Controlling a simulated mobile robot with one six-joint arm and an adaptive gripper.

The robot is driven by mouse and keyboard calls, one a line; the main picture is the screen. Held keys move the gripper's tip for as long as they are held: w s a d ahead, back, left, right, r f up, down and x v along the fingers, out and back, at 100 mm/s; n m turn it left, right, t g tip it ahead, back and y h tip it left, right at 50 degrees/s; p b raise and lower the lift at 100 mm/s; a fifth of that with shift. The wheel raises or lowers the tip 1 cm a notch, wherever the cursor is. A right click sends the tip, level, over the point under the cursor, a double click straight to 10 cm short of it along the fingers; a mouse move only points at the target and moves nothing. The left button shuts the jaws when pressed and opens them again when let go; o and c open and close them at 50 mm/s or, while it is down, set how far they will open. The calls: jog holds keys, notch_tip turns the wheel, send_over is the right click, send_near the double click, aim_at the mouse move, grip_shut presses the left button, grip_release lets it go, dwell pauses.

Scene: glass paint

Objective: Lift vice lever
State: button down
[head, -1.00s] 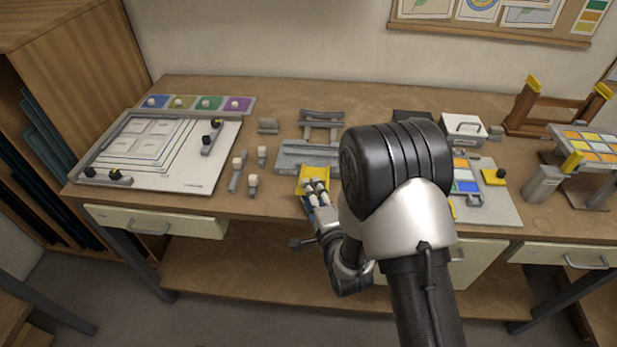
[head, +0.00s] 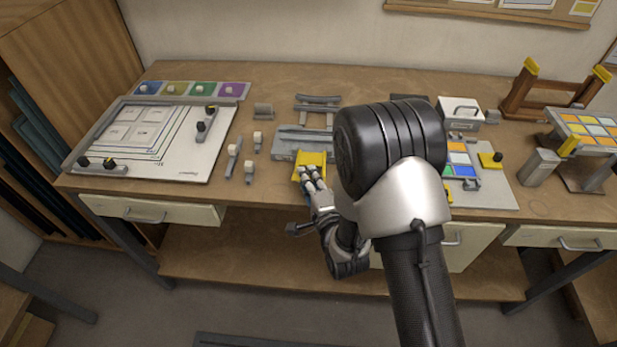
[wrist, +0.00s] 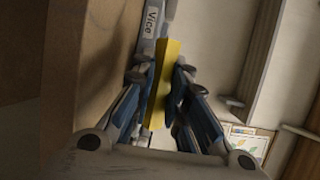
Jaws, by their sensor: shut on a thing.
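The vice (head: 302,138) is a grey block on the workbench, left of my arm in the head view. Its label "Vice" shows on the grey body (wrist: 150,22) in the wrist view. The yellow vice lever (head: 311,159) is at the vice's front. In the wrist view the lever (wrist: 160,85) stands between my two fingers. My gripper (head: 314,180) is shut on the lever, with fingers on both sides of it, also in the wrist view (wrist: 158,88). My arm hides part of the vice's right side.
A white board with a grey frame (head: 188,165) lies on the left of the workbench (head: 270,190). Small grey pieces with white knobs (head: 249,172) stand between board and vice. A colour-tile board (head: 495,190) lies right of my arm. Drawers (head: 148,210) are below.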

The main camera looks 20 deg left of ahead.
jog(key=shift+r, duration=0.2)
dwell(0.4)
jog(key=r+p, duration=0.1)
jog(key=g+p, duration=0.1)
jog(key=p, duration=0.1)
jog(key=shift+w+r+h, duration=0.2)
jog(key=shift+r+h, duration=0.15)
jog(key=shift+h, duration=0.05)
jog(key=w+a+r+m+g+h+p, duration=0.1)
jog(key=w+r+g+p, duration=0.3)
jog(key=p, duration=0.9)
jog(key=shift+w+r+m+g+h, duration=0.35)
jog(key=shift+r+m+g+h, duration=0.15)
jog(key=shift+r, duration=0.6)
jog(key=shift+a, duration=0.15)
jog(key=c, duration=1.9)
grip_release()
jog(key=shift+w, duration=0.1)
jog(key=o, duration=0.3)
jog(key=shift+o, duration=0.2)
